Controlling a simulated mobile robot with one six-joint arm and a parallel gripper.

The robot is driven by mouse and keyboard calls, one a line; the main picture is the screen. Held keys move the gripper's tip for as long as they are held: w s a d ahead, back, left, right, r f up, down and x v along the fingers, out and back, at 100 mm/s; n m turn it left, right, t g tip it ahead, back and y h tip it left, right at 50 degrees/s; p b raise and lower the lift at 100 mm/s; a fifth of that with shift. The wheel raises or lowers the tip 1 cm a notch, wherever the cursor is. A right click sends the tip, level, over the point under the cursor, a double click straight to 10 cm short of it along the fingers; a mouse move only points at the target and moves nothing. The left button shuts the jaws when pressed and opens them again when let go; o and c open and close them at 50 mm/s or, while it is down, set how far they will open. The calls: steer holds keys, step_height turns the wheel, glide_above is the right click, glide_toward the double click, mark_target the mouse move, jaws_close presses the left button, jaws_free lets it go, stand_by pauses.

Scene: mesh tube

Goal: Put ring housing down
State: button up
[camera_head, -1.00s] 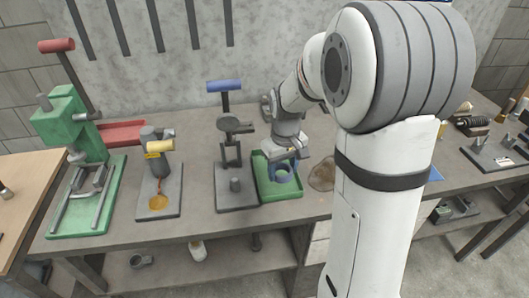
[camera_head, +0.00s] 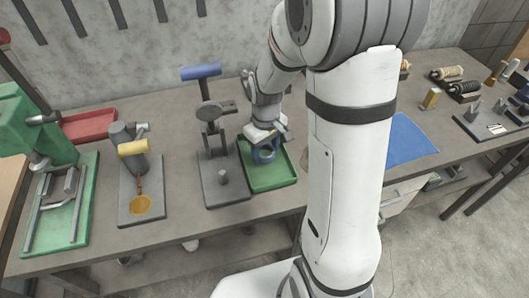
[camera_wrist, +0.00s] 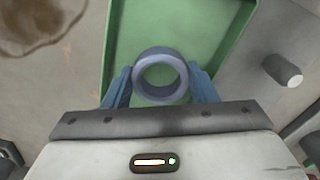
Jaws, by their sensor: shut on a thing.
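The ring housing (camera_wrist: 160,75) is a blue-grey ring, held between the two blue fingers of my gripper (camera_wrist: 160,88) in the wrist view. In the head view the ring housing (camera_head: 264,155) shows under my gripper (camera_head: 264,150), over the green tray (camera_head: 272,183). The same green tray (camera_wrist: 205,35) fills the background behind the ring in the wrist view. My gripper is shut on the ring. Whether the ring touches the tray floor I cannot tell.
A grey press with a blue handle (camera_head: 201,72) stands just left of the tray. Further left are a yellow-handled fixture (camera_head: 133,148), a green press (camera_head: 62,215) and a red tray (camera_head: 90,125). A blue mat (camera_head: 408,140) lies right of my arm.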

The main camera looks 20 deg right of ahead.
steer(key=shift+f, duration=1.05)
steer(key=shift+f, duration=0.15)
steer(key=o, duration=1.2)
step_height(320, 180, up, 11)
steer(key=s+r+m+t, duration=0.1)
steer(key=s+r, duration=0.1)
steer(key=s, duration=0.3)
steer(key=s+r+m+t, duration=0.1)
steer(key=s+r+m, duration=0.1)
steer(key=s, duration=0.3)
steer(key=s+r+m+t, duration=0.1)
steer(key=s+r, duration=0.1)
steer(key=s, duration=0.3)
steer(key=shift+a+m, duration=0.25)
steer(key=shift+m, duration=0.05)
